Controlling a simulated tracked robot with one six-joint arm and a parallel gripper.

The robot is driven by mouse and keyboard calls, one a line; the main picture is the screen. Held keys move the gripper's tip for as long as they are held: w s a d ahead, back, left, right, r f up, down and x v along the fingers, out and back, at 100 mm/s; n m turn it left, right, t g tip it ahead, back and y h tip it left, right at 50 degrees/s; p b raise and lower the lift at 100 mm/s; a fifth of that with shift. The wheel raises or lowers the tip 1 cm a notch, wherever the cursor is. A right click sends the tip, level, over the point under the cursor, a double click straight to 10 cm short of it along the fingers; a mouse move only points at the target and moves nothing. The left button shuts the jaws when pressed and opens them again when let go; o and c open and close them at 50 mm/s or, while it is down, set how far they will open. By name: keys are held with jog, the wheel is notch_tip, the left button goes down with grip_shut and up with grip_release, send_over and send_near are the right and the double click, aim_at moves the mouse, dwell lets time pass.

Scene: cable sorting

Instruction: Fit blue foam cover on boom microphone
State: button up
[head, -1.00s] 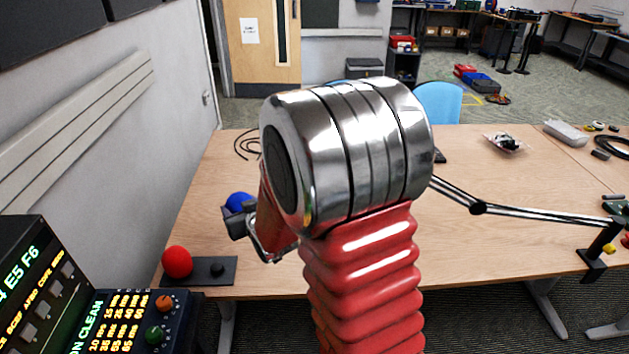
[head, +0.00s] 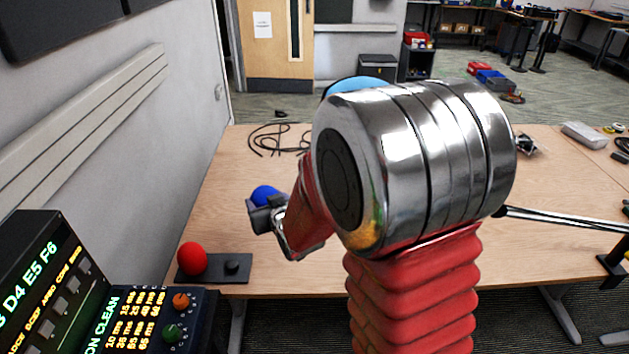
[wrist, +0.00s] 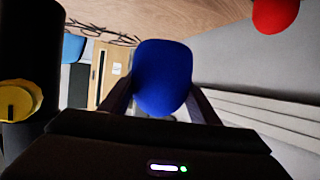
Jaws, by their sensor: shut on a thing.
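The blue foam cover (head: 265,195) is a rounded blue ball at the end of my arm, above the left part of the table. In the wrist view the blue cover (wrist: 162,76) fills the space between my two dark fingers. My gripper (head: 262,213) is shut on it.
A red foam ball (head: 192,258) sits on a dark flat holder (head: 240,268) at the table's front left edge, beside a dark post. Black cables (head: 275,138) lie at the back. A control panel (head: 135,325) stands at the lower left.

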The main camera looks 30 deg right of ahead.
jog(key=r, duration=0.2)
jog(key=w+r+m+h, duration=0.1)
jog(key=r, duration=0.1)
jog(key=w+r+m+h, duration=0.1)
jog(key=r, duration=0.1)
jog(key=shift+d, duration=0.1)
jog(key=shift+w+a+r+m+h, duration=0.1)
jog(key=shift+a+r+m+h, duration=0.15)
jog(key=shift+r, duration=0.3)
jog(key=shift+w+a+r+m+h, duration=0.1)
jog(key=shift+a+r+m+h, duration=0.1)
jog(key=shift+r+h, duration=0.25)
jog(key=shift+a+r+m+g, duration=0.25)
jog(key=shift+a+r+g, duration=0.05)
jog(key=shift+a+r, duration=0.5)
jog(key=shift+s+a+r+h, duration=0.1)
jog(key=shift+a+r+h, duration=0.1)
jog(key=shift+h, duration=0.1)
